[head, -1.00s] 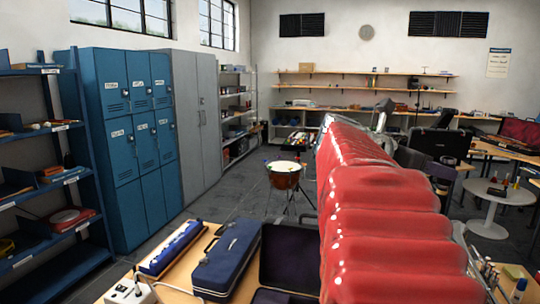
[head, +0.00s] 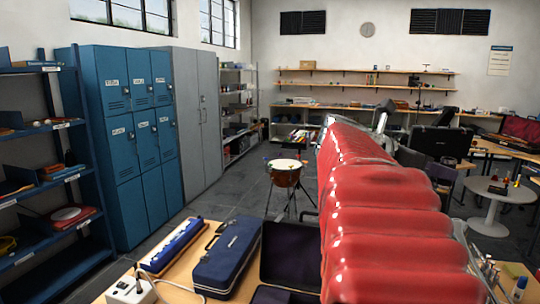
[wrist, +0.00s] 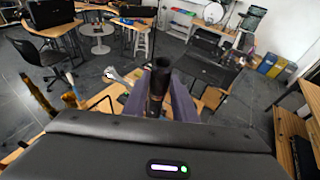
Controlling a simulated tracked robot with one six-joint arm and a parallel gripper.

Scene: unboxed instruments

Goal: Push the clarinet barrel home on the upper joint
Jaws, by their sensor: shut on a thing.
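In the wrist view my gripper (wrist: 158,102) is shut on a dark, upright tube (wrist: 160,80), which looks like the clarinet barrel. Its round upper end faces the camera, and a brownish part shows lower between the purple-grey fingers. The upper joint cannot be told apart in either view. The lower end of the tube is hidden behind the dark wrist housing, so I cannot tell how the two parts meet. In the head view my red-covered arm hides the gripper and what it holds.
In the head view a blue case (head: 226,255), an open dark case (head: 288,248) and a white box (head: 130,291) lie on the wooden bench left of my arm. A drum (head: 286,174) stands beyond. Brass-coloured instrument parts (wrist: 38,94) show left in the wrist view.

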